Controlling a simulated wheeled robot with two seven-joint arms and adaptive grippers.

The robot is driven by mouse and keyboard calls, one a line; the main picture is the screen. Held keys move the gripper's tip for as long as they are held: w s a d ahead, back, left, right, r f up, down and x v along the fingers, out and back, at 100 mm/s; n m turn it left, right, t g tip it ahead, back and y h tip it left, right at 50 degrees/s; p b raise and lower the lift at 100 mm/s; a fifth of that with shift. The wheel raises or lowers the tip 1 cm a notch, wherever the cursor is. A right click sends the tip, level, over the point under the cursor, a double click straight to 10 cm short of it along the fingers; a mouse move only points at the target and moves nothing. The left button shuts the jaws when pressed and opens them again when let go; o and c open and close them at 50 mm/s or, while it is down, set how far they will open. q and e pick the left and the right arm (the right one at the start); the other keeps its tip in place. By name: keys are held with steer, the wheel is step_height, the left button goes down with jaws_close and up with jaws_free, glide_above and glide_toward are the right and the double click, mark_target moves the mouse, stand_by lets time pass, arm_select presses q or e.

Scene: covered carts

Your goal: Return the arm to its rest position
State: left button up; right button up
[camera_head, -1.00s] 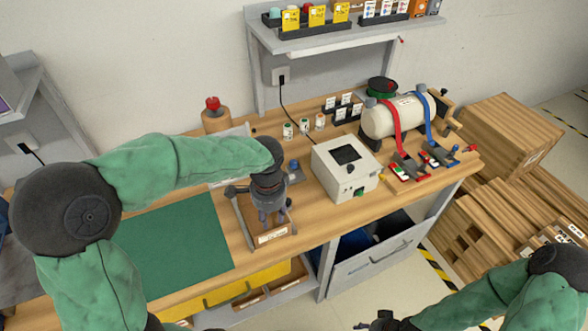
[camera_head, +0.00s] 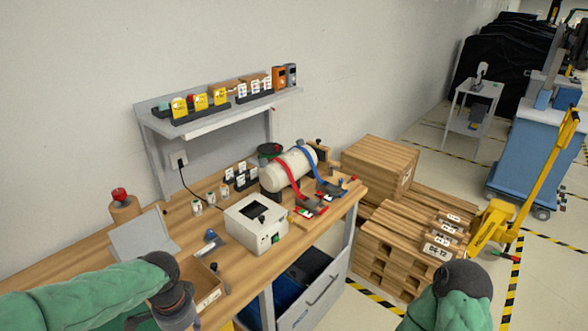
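My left arm, in green sleeve, reaches in from the lower left of the head view. Its dark wrist and the top of my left gripper (camera_head: 178,308) are at the bottom edge, in front of the workbench (camera_head: 75,262). The fingertips are cut off or hidden, so I cannot tell whether they are open or hold anything. A small wooden tray (camera_head: 212,298) is just right of this wrist. Of my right arm, only a green-sleeved part with a dark joint shows at the lower right; my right gripper is out of view.
A white box device (camera_head: 257,234) and a strapped cream tank (camera_head: 287,170) stand on the bench. A shelf (camera_head: 220,122) rises behind. Wooden crates and pallets (camera_head: 415,240) stand to the right, with a yellow lifter (camera_head: 497,226) beyond. Floor shows between bench and pallets.

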arm_select(q)
steer(key=d+f+n+h, duration=0.2)
steer(key=d+f, duration=0.3)
steer(key=f, duration=0.4)
steer(key=d+f+n+h, duration=0.1)
steer(key=d+f+n, duration=0.1)
steer(key=d+f, duration=0.5)
steer(key=s+d+f+n, duration=0.1)
steer(key=s+f+n, duration=0.2)
steer(key=f, duration=0.4)
steer(key=s+d+f+n+h, duration=0.1)
steer(key=s+d+f+n, duration=0.1)
steer(key=s+f, duration=0.3)
steer(key=shift+s+d+f+n, duration=0.15)
steer(key=shift+s+f+n, duration=0.4)
steer(key=shift+f, duration=1.15)
steer(key=shift+w, duration=0.15)
